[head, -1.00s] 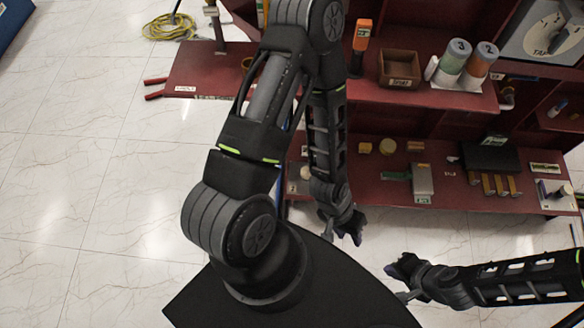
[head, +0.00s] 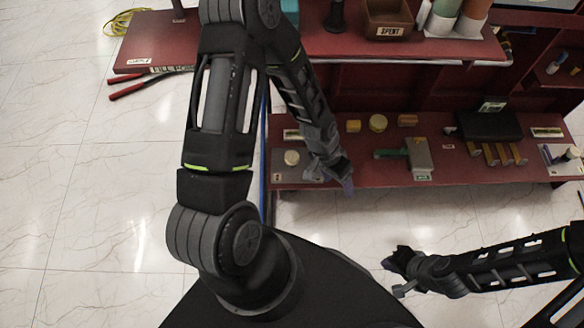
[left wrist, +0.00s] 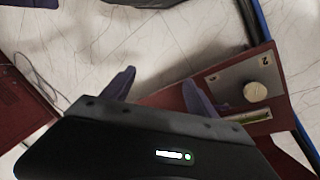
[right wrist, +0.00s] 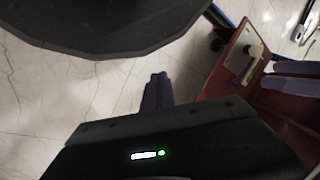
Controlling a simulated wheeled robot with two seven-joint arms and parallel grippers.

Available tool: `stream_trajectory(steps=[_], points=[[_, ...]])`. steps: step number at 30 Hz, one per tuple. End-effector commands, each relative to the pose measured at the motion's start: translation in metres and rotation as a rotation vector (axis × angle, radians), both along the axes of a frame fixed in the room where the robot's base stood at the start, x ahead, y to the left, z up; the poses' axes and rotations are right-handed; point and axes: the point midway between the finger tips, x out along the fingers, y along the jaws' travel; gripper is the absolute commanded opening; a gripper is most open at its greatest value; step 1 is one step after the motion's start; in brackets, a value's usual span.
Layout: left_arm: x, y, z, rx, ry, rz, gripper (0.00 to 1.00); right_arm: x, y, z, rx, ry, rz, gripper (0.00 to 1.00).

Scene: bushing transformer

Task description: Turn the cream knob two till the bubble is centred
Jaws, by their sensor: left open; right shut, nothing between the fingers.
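The cream knob two (left wrist: 255,91) sits on a grey plate marked 2 in the left wrist view. It also shows in the head view (head: 291,158), at the left end of the lower red shelf, and in the right wrist view (right wrist: 255,50). A level vial (left wrist: 249,116) lies beside the plate; its bubble is too small to make out. My left gripper (head: 344,178) is open and empty over the shelf's front edge, right of the knob and apart from it. My right gripper (head: 390,263) is shut and empty, in front of the shelf over the floor.
Another vial (head: 547,132) lies at the right. The upper shelf (head: 330,45) overhangs behind. The floor in front is clear.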

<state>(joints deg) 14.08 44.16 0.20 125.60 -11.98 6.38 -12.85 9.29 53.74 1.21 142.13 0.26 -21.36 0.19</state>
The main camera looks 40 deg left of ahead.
Motion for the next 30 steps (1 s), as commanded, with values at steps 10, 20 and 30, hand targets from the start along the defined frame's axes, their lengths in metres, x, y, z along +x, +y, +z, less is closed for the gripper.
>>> stream_trajectory(steps=[10, 20, 30], points=[[0.073, 0.147, -0.104, 0.215, -0.025, -0.229, 0.68, 0.014, -0.008, -0.175, -0.013, -0.027, -0.027, 0.0], [0.082, 0.215, -0.106, 0.32, 0.013, -0.304, 0.68, 0.02, -0.01, -0.217, -0.018, -0.038, -0.036, 0.0], [0.081, 0.215, -0.104, 0.321, 0.016, -0.305, 0.68, 0.02, -0.01, -0.215, -0.018, -0.038, -0.036, 0.0]])
